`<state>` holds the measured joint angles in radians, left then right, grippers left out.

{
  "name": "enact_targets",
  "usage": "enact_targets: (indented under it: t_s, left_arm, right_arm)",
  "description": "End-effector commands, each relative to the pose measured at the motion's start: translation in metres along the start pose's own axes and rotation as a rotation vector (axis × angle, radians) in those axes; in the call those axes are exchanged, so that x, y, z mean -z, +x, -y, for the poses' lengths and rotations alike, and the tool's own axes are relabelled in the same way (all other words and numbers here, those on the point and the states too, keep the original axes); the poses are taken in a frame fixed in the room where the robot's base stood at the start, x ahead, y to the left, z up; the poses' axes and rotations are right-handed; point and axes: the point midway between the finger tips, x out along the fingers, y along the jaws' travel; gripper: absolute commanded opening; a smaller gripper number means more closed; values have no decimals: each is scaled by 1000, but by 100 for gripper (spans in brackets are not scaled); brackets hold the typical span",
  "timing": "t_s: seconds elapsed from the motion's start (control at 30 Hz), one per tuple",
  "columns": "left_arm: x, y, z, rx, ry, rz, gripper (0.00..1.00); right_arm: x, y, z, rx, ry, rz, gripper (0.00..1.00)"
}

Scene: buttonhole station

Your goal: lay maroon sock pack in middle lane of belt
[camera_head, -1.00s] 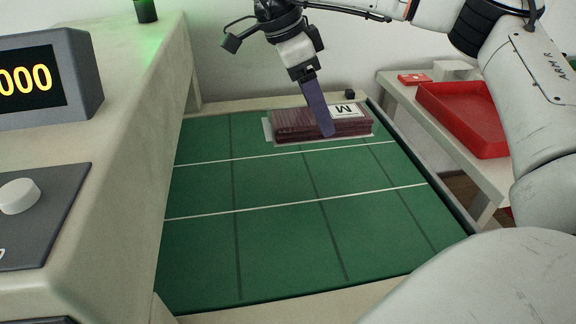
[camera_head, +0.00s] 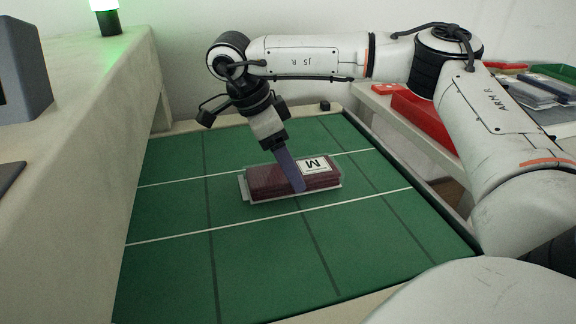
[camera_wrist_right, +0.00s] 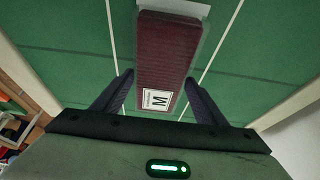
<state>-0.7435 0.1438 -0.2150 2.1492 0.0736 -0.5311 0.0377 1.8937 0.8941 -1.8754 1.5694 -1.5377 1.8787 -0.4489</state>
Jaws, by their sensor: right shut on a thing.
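The maroon sock pack (camera_head: 265,181) has a clear wrapper and a white "M" label. It lies lengthwise along the middle lane of the green belt (camera_head: 260,268), between the two white lines. My right gripper (camera_head: 298,186) points down over it, shut on the pack near its label end. In the right wrist view, the fingers (camera_wrist_right: 160,98) flank the pack (camera_wrist_right: 168,50), with a white line on either side of it. Whether the pack rests on the belt or hangs just above it, I cannot tell. My left gripper is not in view.
A pale counter (camera_head: 75,200) with a green lamp (camera_head: 107,18) and a grey box (camera_head: 22,75) borders the belt on the left. A side table at right holds a red tray (camera_head: 432,118) and flat packs. The near part of the belt is clear.

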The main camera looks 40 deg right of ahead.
Motion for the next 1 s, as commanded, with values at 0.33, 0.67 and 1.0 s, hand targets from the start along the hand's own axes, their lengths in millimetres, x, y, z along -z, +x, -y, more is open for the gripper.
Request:
enact_targets:
  t_s: [0.33, 0.67, 1.0]
  left_arm:
    - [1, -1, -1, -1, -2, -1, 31]
    - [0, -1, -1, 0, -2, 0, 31]
    - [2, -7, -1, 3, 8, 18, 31]
  right_arm:
    - [0, 1, 0, 0, 0, 0, 79]
    - [0, 0, 0, 0, 1, 0, 85]
    - [0, -53, 0, 1, -1, 2, 85]
